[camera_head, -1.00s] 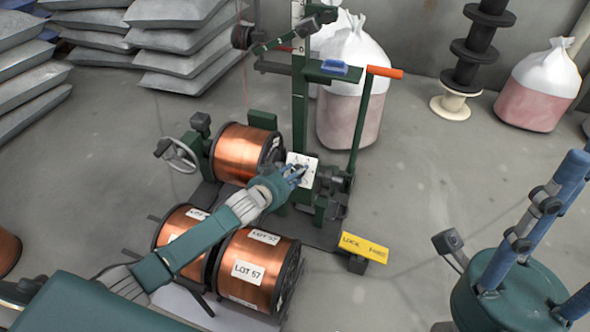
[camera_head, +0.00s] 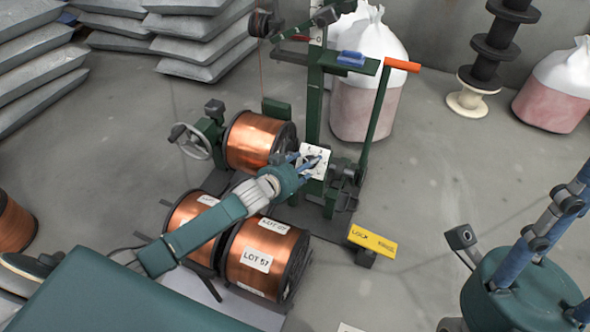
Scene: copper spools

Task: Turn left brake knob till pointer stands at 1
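The brake dial, a white plate with dark marks (camera_head: 318,151), faces up on the green spool stand. My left gripper (camera_head: 309,163) is at this plate, its fingers over the plate's middle. The left brake knob is hidden or too small to make out between the fingers, and I cannot read the pointer or the numbers. Whether the fingers are closed on the knob cannot be told. My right gripper is not clearly in view; only blue and teal parts of mine show at the lower right.
A copper spool (camera_head: 256,144) sits in the stand beside a handwheel (camera_head: 190,142). Two LOT 57 spools (camera_head: 272,243) stand in front. An orange-tipped lever (camera_head: 402,66) rises right of the dial. A yellow lock pedal (camera_head: 372,240) is at lower right. Open floor lies right.

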